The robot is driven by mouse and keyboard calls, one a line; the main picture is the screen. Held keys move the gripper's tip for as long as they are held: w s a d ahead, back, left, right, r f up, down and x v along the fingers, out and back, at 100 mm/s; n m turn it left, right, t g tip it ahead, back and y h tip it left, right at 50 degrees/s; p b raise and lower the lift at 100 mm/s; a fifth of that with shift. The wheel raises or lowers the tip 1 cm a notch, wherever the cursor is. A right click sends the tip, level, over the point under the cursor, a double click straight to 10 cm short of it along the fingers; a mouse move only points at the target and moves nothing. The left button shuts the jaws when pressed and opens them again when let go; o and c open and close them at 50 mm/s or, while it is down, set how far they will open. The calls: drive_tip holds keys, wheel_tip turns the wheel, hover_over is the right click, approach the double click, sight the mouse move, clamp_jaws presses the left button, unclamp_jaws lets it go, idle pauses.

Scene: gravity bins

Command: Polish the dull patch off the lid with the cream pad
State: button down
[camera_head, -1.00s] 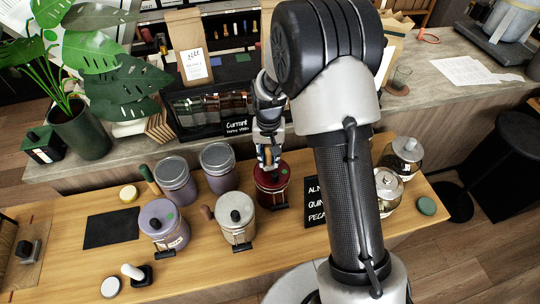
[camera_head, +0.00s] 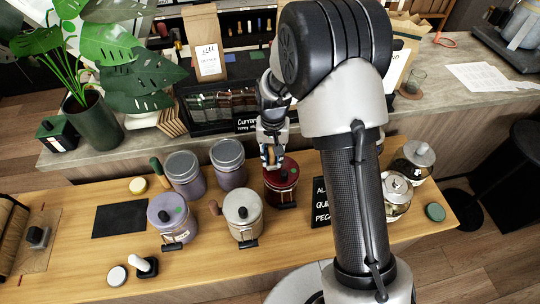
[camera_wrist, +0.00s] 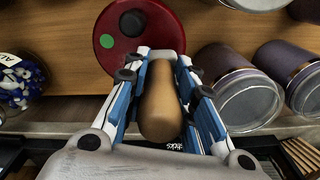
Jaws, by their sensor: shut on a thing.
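My gripper (camera_head: 272,160) is just behind and left of the red jar's lid (camera_head: 281,168) in the head view. The red lid, with a black knob and green dot, also shows beyond the fingertips (camera_wrist: 112,38). Whether the handle touches it I cannot tell. A round cream disc (camera_head: 138,185) lies on the counter at left, perhaps the cream pad. I cannot make out a dull patch on any lid.
Purple jars (camera_head: 172,218) and a cream-lidded jar (camera_head: 243,215) stand left of the red jar. Glass jars (camera_head: 396,190) stand right, past a black sign (camera_head: 321,202). A black mat (camera_head: 120,219) lies at left. A raised shelf (camera_head: 110,150) runs behind.

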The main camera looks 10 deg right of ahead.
drive_tip(key=shift+d, duration=1.15)
drive_tip(key=shift+d+f, duration=0.1)
drive_tip(key=shift+d, duration=1.35)
drive_tip(key=shift+s+a, duration=0.1)
drive_tip(key=shift+a, duration=1.35)
drive_tip(key=shift+a, duration=0.1)
